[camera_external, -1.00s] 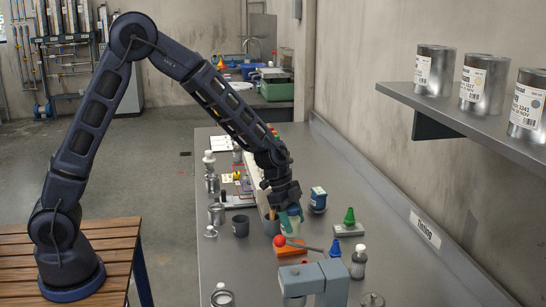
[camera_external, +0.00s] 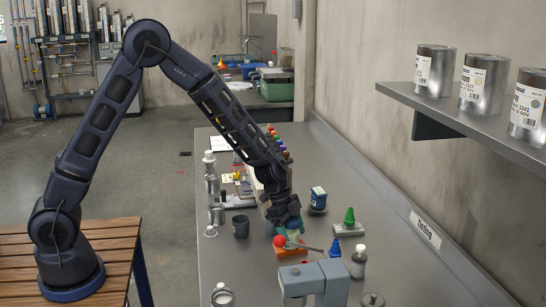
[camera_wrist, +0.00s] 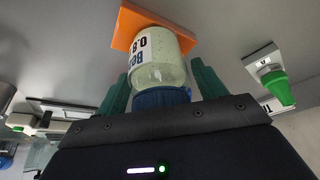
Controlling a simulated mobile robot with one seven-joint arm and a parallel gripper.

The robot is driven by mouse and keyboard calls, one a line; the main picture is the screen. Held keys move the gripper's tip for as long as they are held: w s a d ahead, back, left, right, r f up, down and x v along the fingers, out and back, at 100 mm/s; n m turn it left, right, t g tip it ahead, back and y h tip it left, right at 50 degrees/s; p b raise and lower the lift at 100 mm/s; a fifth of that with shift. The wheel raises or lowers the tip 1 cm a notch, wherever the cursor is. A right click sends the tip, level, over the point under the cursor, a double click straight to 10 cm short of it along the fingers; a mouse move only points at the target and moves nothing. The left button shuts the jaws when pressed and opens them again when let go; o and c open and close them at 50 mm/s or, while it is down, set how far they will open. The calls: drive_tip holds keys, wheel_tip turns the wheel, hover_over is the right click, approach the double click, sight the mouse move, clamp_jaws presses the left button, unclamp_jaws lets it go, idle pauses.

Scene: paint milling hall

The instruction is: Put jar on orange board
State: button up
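The jar (camera_wrist: 160,62) shows in the wrist view as a clear jar with pale contents, a white printed label and a blue lid. My gripper (camera_wrist: 161,82) has its green fingers on either side of the jar close to the lid, and appears shut on it. The jar's base is over the orange board (camera_wrist: 124,30); I cannot tell whether it touches. In the external view my gripper (camera_external: 290,231) is low at the back of the orange board (camera_external: 292,252), and the jar is mostly hidden there by the gripper.
A red ball on a rod (camera_external: 280,241) stands in front of the board. A dark cup (camera_external: 240,226) is left. A blue-grey device (camera_external: 312,280) is in front.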

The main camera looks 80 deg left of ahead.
drive_tip(key=shift+o, duration=0.3)
drive_tip(key=s+r+n, duration=0.1)
drive_tip(key=s+r, duration=0.4)
drive_tip(key=r, duration=0.5)
drive_tip(key=s+r, duration=0.5)
drive_tip(key=r, duration=0.5)
drive_tip(key=s+d+r+n+y, duration=0.1)
drive_tip(key=s+r, duration=0.3)
drive_tip(key=s, duration=0.2)
drive_tip(key=s+d+r+n, duration=0.2)
drive_tip(key=s+r, duration=0.1)
drive_tip(key=s, duration=0.3)
drive_tip(key=s+r+n+y, duration=0.1)
drive_tip(key=s+n, duration=0.1)
drive_tip(key=s, duration=0.8)
drive_tip(key=s+r+n+t+y, duration=0.1)
drive_tip(key=s+r+n, duration=0.1)
drive_tip(key=s, duration=0.9)
drive_tip(key=shift+s+d+n, duration=0.25)
drive_tip(key=shift+s+n, duration=0.05)
drive_tip(key=shift+n, duration=0.2)
